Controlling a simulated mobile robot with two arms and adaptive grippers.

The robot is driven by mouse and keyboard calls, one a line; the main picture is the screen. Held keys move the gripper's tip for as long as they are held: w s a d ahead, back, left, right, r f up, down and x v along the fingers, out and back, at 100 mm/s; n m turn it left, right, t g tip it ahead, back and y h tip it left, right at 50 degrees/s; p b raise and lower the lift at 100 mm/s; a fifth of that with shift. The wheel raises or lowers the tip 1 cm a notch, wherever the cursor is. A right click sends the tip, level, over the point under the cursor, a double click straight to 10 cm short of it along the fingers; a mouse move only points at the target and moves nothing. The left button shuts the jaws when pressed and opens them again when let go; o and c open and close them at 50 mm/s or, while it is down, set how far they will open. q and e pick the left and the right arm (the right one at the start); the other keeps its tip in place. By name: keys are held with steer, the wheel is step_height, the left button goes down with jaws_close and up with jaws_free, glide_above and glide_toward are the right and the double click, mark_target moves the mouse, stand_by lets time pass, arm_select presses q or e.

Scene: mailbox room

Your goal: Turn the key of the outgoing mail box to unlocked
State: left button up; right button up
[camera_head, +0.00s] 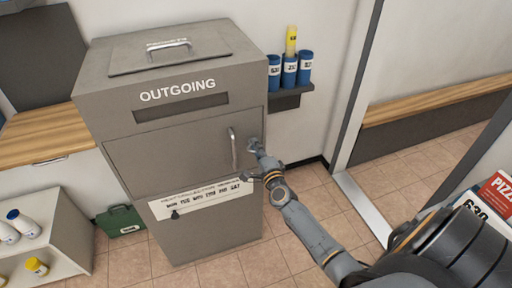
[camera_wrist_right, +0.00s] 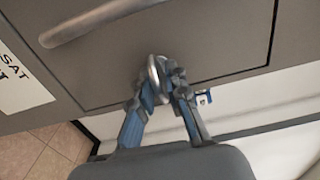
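The grey outgoing mail box (camera_head: 180,157) stands upright in the head view, with a closed front door and a vertical handle (camera_head: 233,150). My right gripper (camera_head: 256,150) is at the door's right edge, right of the handle. In the right wrist view, its fingertips (camera_wrist_right: 164,84) close around a silver, rounded key (camera_wrist_right: 153,72) at the door face. The fingers partly cover the key, and the lock behind it is hidden. The handle also shows at the upper left of the wrist view (camera_wrist_right: 95,22). My left gripper is not in view.
A small shelf (camera_head: 288,101) with blue canisters (camera_head: 290,72) juts from the wall right of the box. A wooden bench (camera_head: 430,104) lies beyond the door frame. A green case (camera_head: 121,221) and a low white shelf (camera_head: 66,229) are at left.

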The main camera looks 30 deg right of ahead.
steer(key=shift+o, duration=0.7)
steer(key=v, duration=1.2)
steer(key=shift+f, duration=0.1)
